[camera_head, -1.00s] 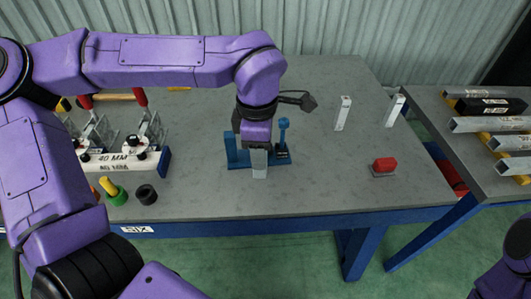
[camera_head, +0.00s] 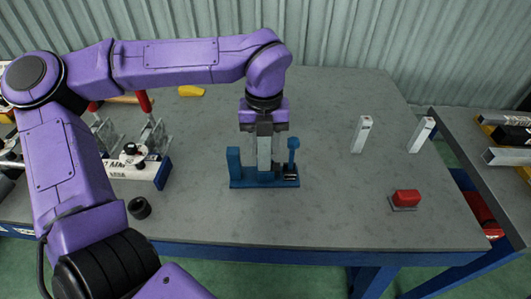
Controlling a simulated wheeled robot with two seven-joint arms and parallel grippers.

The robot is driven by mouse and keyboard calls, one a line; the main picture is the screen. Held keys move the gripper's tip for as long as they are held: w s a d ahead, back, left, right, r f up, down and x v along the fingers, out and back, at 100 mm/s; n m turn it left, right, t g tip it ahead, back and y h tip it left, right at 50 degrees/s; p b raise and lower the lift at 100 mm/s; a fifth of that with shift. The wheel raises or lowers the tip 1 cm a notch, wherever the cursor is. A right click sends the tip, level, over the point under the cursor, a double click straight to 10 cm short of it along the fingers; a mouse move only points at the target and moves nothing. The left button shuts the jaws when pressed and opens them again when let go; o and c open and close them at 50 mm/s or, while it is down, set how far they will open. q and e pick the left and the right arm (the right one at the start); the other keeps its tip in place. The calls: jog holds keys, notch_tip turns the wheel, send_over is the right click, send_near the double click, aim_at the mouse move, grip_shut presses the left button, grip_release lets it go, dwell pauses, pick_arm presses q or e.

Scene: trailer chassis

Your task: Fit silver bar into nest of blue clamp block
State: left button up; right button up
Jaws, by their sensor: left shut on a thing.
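The blue clamp block (camera_head: 235,170) stands on the grey table, with a tall post at its left and a round-topped lever at its right. My left gripper (camera_head: 264,132) points down over the block and is shut on the silver bar (camera_head: 264,152). The bar is upright, between the post and the lever. Its lower end is at the block's middle; I cannot tell whether it is seated in the nest. My right gripper is not in view.
Two more silver bars (camera_head: 361,134) (camera_head: 421,135) stand at the right of the grey table (camera_head: 330,215). A red button (camera_head: 406,198) sits near the right front. A white-and-blue fixture (camera_head: 140,172) and a black ring (camera_head: 139,208) are at the left. A side table (camera_head: 465,140) holds more bars.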

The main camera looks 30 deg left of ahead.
pick_arm(q)
jog(key=w+f, duration=0.1)
jog(key=f, duration=0.1)
jog(key=w+a+f, duration=0.1)
jog(key=f, duration=0.1)
jog(key=w+a+f, duration=0.1)
jog(key=f, duration=0.1)
jog(key=shift+w+a+p, duration=0.15)
jog(key=shift+w+p, duration=0.15)
jog(key=shift+w, duration=0.05)
grip_shut()
jog(key=shift+s+f, duration=0.15)
jog(key=shift+f, duration=0.5)
jog(key=shift+s+f, duration=0.15)
jog(key=shift+f, duration=0.45)
jog(key=shift+w+f, duration=0.3)
jog(key=shift+w, duration=0.15)
jog(key=o, duration=0.9)
grip_release()
jog(key=shift+r, duration=0.1)
jog(key=shift+o, duration=1.1)
jog(key=shift+s+r, duration=0.15)
jog(key=shift+s, duration=0.1)
jog(key=shift+w, duration=0.15)
notch_tip(320, 180, up, 12)
